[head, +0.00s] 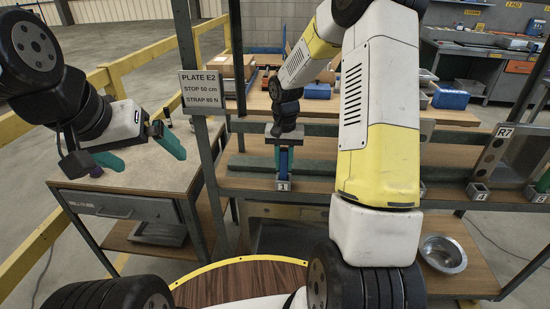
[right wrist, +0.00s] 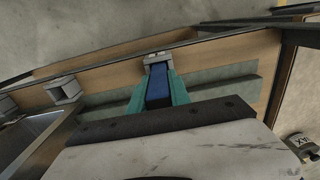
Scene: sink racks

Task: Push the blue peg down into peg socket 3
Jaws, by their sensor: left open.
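The blue peg (head: 284,161) stands roughly upright between the teal fingers of my right gripper (head: 284,158). In the right wrist view the fingers (right wrist: 158,97) are closed along both sides of the peg (right wrist: 158,88). The peg's lower end meets a grey socket labelled 1 (head: 283,186), which also shows in the right wrist view (right wrist: 157,58). How deep the peg sits in it is hard to tell. A socket labelled 3 cannot be made out; my right arm hides part of the rack. My left gripper (head: 150,160) is open and empty over the wooden cabinet.
More sockets (head: 478,192) stand to the right along the shelf, one with a green peg (head: 543,183). A metal bowl (head: 443,254) sits on the lower right surface. A rack post with a sign, PLATE E2 (head: 201,89), stands between my two grippers.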

